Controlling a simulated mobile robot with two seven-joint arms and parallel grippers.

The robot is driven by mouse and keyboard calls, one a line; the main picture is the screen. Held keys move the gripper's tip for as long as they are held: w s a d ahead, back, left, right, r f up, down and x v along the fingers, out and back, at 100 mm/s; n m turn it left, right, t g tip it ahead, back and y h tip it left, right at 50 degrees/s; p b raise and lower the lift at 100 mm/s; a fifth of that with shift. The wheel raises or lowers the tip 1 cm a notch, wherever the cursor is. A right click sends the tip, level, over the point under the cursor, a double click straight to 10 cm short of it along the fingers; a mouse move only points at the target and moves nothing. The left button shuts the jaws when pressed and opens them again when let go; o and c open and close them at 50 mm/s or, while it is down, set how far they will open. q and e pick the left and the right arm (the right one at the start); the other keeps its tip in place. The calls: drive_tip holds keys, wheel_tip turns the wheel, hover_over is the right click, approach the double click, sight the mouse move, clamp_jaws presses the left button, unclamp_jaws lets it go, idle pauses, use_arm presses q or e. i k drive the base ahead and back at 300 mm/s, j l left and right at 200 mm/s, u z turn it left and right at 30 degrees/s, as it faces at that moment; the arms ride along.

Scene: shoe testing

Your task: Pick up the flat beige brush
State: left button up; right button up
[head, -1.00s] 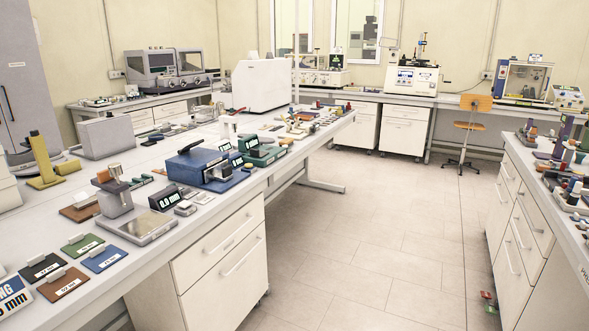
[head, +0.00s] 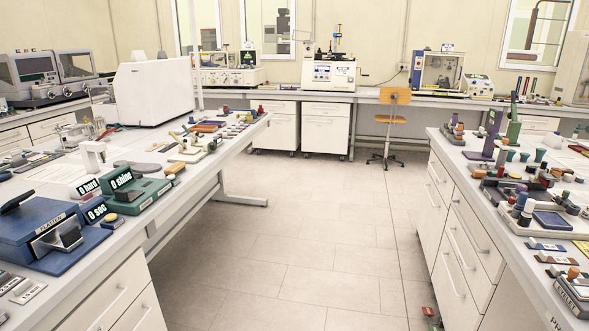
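I cannot pick out a flat beige brush for sure. A small tan, oblong item (head: 175,168) lies on the left bench beside the green device, but it is too small to identify. More small tan and coloured items (head: 207,127) lie near the far end of that bench. Neither of my grippers is in view.
The left bench (head: 235,138) carries a blue device (head: 40,228), a green device (head: 137,193) and a large white box (head: 155,92). The right bench (head: 440,143) is crowded with small items. Open tiled floor (head: 300,230) lies between them. An orange chair (head: 390,120) stands at the back.

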sight(178, 167)
drive_tip(key=i+u, duration=0.1)
drive_tip(key=i, duration=0.45)
drive_tip(key=i+l+u, duration=0.1)
drive_tip(key=i, duration=0.4)
drive_tip(key=i+l+u, duration=0.1)
drive_tip(key=i, duration=0.45)
drive_tip(key=i+l+u, duration=0.15)
drive_tip(key=u, duration=0.3)
drive_tip(key=i+l+u, duration=0.25)
drive_tip(key=u, duration=0.2)
drive_tip(key=i+l+u, duration=0.25)
drive_tip(key=u, duration=0.2)
drive_tip(key=l, duration=0.05)
